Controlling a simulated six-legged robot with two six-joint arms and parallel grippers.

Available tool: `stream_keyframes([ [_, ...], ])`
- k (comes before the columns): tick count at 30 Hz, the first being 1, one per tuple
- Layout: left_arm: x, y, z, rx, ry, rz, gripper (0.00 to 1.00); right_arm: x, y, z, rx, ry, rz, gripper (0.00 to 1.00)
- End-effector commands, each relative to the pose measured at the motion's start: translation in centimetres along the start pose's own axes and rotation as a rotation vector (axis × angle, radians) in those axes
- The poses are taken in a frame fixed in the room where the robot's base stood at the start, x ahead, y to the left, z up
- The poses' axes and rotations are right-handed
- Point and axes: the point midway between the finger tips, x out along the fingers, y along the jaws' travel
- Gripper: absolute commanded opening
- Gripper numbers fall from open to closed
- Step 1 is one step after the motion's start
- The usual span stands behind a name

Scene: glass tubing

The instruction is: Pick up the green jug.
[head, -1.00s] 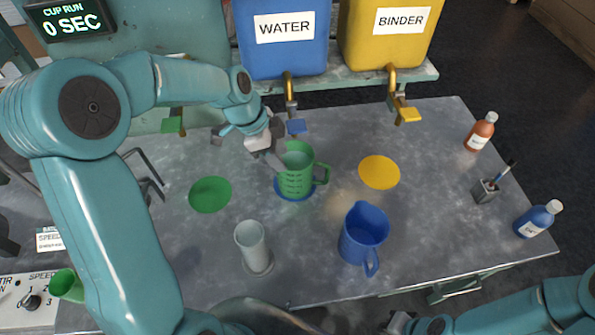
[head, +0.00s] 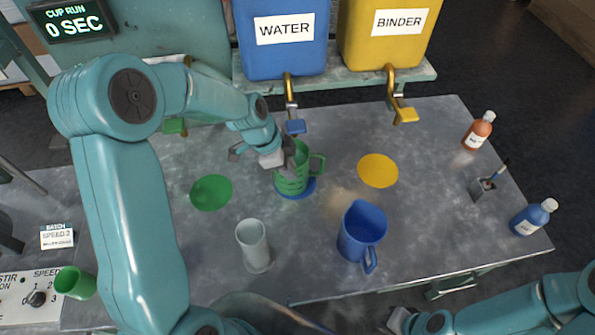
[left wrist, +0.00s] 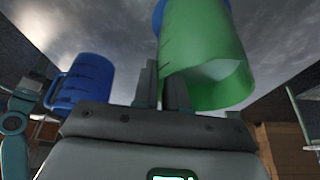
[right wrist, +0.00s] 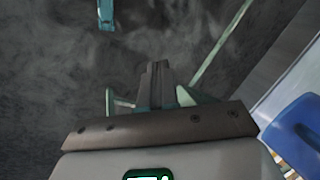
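The green jug (head: 291,176) is over the blue disc (head: 304,190) on the grey table, with its handle to the right. It looks slightly tilted, and I cannot tell whether its base is clear of the table. My left gripper (head: 284,160) is at the jug's upper left rim. In the left wrist view its fingers (left wrist: 163,88) are closed at the wall of the green jug (left wrist: 205,55), with part of one fingertip hidden. My right gripper (head: 395,320) is low at the front edge; its fingers (right wrist: 156,82) are together and empty in the right wrist view.
A blue jug (head: 362,235) and a clear cup (head: 253,246) stand in front. Green (head: 211,193) and yellow (head: 378,171) discs lie on either side. Water (head: 283,45) and binder (head: 385,40) tanks with taps overhang the back. Bottles (head: 478,131) stand at the right.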

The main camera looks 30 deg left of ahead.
Motion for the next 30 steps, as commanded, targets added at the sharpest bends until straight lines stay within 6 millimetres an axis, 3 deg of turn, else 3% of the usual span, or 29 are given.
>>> stream_keyframes([
  [30,-0.8,0.0,-1.3,-0.001,0.001,-0.002,0.0,-0.4,-0.1,0.0,0.0,0.0,0.0,0.0],
])
